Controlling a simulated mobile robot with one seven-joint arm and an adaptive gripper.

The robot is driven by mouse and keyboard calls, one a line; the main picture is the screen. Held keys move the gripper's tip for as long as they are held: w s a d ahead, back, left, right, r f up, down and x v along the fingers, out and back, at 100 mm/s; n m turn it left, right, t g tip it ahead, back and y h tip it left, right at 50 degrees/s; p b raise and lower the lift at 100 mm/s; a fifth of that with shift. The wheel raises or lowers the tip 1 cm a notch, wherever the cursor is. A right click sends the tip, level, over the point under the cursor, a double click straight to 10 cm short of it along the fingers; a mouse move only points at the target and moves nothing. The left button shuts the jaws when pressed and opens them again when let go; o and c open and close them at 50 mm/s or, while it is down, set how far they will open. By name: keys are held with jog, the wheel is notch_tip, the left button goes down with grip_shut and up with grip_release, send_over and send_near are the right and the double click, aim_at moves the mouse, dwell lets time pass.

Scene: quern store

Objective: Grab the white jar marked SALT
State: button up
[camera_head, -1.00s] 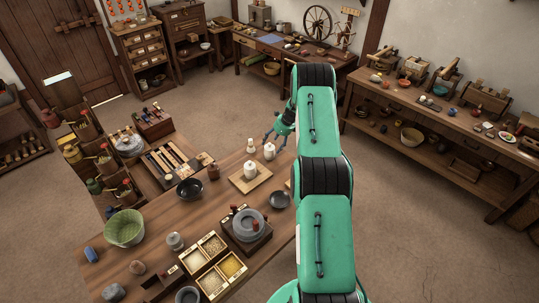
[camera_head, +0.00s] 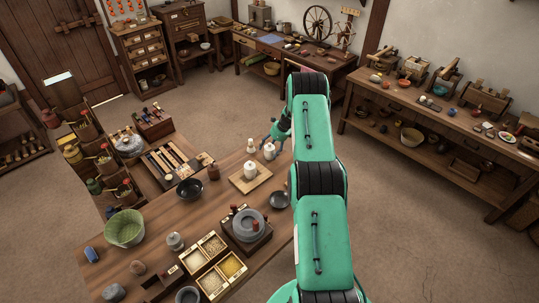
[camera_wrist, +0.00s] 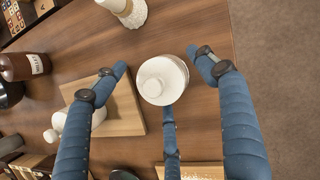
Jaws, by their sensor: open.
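A round white jar (camera_head: 269,152) stands near the right edge of the wooden table. It also shows from above in the wrist view (camera_wrist: 162,80), with its lid towards me. No lettering on it is readable. Another white jar (camera_head: 250,170) stands on a square wooden board (camera_head: 262,182); a pale, textured vessel (camera_head: 250,147) stands behind. I cannot read which one says SALT. My gripper (camera_head: 272,137) is open just above the first jar. In the wrist view its blue fingers (camera_wrist: 162,75) spread around the jar without visibly gripping it.
The table (camera_head: 222,208) also holds a dark bowl (camera_head: 189,189), a hand quern (camera_head: 247,225), a grain box (camera_head: 212,266) and a green bowl (camera_head: 125,228). A brown labelled jar (camera_wrist: 25,66) stands left in the wrist view. Open floor lies right of the table.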

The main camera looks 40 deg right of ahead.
aim_at(270, 144)
jog(key=shift+w+f, duration=0.15)
jog(key=shift+f, duration=0.1)
dwell(0.4)
jog(key=c, duration=1.4)
jog(key=shift+r, duration=0.25)
jog(key=shift+r, duration=1.35)
jog(key=shift+a+r, duration=0.1)
jog(key=shift+r, duration=0.2)
jog(key=s+a+r, duration=0.1)
jog(key=s+a, duration=0.8)
jog(key=s, duration=0.4)
jog(key=shift+r+b, duration=0.15)
jog(key=shift+b, duration=0.25)
jog(key=shift+a, duration=0.1)
